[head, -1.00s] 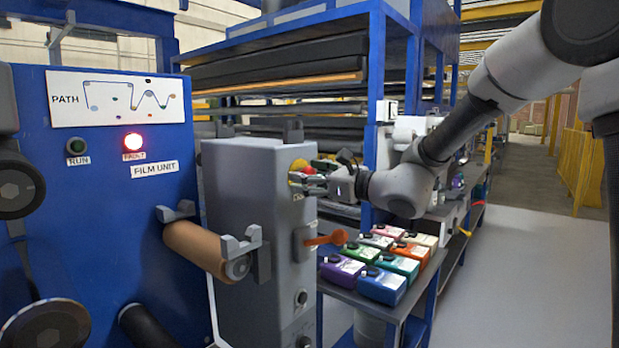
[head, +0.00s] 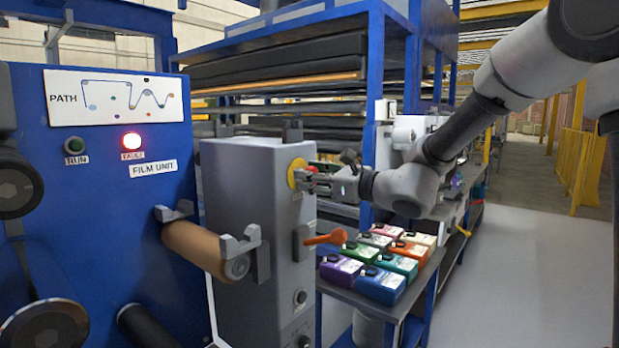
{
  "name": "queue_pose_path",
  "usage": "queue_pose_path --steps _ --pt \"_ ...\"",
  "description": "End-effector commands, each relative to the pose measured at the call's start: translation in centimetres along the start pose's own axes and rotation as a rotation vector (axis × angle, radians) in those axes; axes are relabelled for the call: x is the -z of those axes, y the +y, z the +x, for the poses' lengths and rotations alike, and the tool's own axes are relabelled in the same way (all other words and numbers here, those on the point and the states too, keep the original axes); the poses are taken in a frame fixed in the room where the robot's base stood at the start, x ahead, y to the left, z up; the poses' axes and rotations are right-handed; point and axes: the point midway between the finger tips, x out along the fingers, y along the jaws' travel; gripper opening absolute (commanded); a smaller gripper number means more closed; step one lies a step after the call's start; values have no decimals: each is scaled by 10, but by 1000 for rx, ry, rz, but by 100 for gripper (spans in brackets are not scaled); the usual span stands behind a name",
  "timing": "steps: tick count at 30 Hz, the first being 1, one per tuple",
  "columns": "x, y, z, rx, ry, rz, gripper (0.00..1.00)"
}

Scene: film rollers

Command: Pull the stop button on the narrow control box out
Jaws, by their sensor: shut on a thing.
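The narrow control box (head: 250,190) is a tall grey housing in the middle of the head view. Near the top of its right-hand face is the stop button, red on a round yellow plate (head: 296,172). My gripper (head: 308,181) reaches in from the right, its fingers at the plate and shut on the stop button. The fingers hide most of the red button, so its exact depth cannot be told.
An orange-handled lever (head: 325,238) sticks out below the button. A brown film roller (head: 200,248) sits on brackets to the left. A bench with several coloured jugs (head: 380,285) stands to the right. The blue film unit panel (head: 105,215) shows a lit red fault lamp (head: 132,141). The floor at right is clear.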

Motion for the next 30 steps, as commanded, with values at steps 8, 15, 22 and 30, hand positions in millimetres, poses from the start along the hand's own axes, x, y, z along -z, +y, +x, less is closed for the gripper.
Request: queue_pose_path --steps 8,15,22,30 --pt "1 1 -1 -1 3 0 63" --pt "1 0 -2 -1 2 0 63" --pt "0 -1 -35 3 2 0 63" --pt "1 -1 -94 3 2 -1 63"
